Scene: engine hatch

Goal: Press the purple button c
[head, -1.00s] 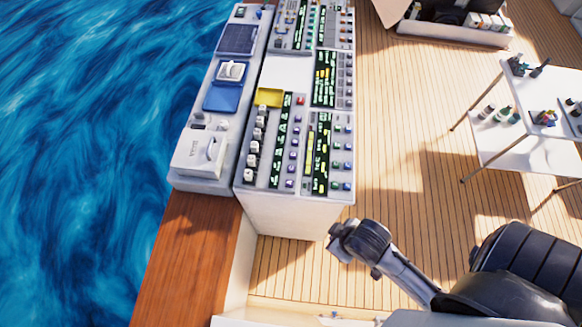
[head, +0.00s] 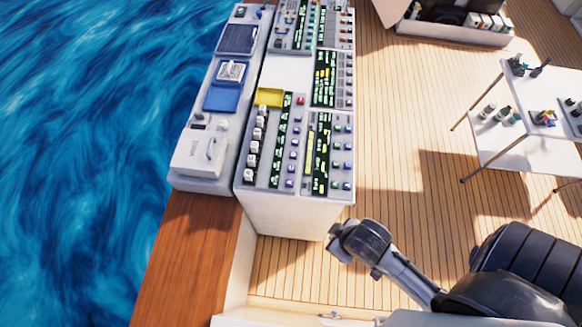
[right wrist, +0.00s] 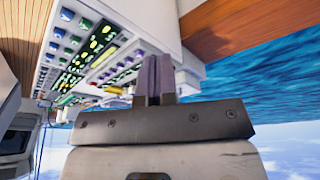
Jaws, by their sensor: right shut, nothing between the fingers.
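The control console (head: 290,215) carries a column of purple buttons (head: 292,155) beside the dark label strips. Their letters are too small to read, so I cannot tell which one is c. Purple buttons (right wrist: 130,60) also show in the right wrist view, on the panel just left of the fingers. My right gripper (right wrist: 155,75) is shut and empty, its two dark fingers together. The fingers appear in front of the console's side, apart from the buttons as far as I can see. In the head view my dark arm end (head: 360,243) is below and right of the console. My left gripper is not in view.
White knobs (head: 253,147) and green and blue buttons (head: 337,158) flank the purple ones. A yellow tray (head: 269,97) lies on the console. A wooden rail (head: 190,250) borders the water at left. A white table (head: 530,150) stands right. The deck between is clear.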

